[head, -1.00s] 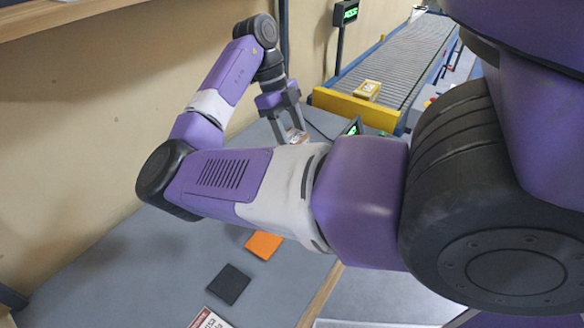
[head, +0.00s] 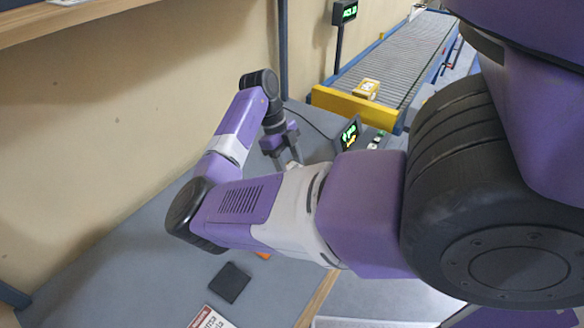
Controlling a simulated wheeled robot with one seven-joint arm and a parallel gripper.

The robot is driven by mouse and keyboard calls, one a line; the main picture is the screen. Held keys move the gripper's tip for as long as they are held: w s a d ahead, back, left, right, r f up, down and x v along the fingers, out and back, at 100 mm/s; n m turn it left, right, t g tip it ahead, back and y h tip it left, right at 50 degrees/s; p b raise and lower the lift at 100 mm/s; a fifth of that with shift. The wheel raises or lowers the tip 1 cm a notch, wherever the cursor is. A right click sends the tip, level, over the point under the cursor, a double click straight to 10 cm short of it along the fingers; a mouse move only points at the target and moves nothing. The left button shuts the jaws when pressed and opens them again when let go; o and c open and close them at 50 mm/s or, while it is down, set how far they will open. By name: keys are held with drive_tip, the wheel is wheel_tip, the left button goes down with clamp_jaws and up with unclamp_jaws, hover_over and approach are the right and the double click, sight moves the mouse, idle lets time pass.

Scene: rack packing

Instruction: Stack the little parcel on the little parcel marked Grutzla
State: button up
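My gripper (head: 290,159) points down over the grey worktop, beyond my forearm. Its two fingers show, but the tips and whatever is between them are largely hidden by my arm, so its grip cannot be made out. A small yellow parcel with a white label (head: 367,88) sits at the near end of the conveyor, behind the yellow stop bar, well apart from my gripper. Its marking is too small to read. No other parcel can be made out clearly now.
The roller conveyor (head: 400,58) runs to the back right, ending at a yellow bar (head: 350,108). A small green-lit display (head: 349,133) stands beside my gripper. A dark square (head: 229,283) and a red-and-white printed sheet (head: 212,318) lie on the worktop (head: 110,275). Its left part is clear.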

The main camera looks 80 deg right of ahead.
drive_tip(key=shift+f, duration=0.1)
drive_tip(key=o, duration=1.4)
drive_tip(key=b+v, duration=0.2)
drive_tip(key=v, duration=1)
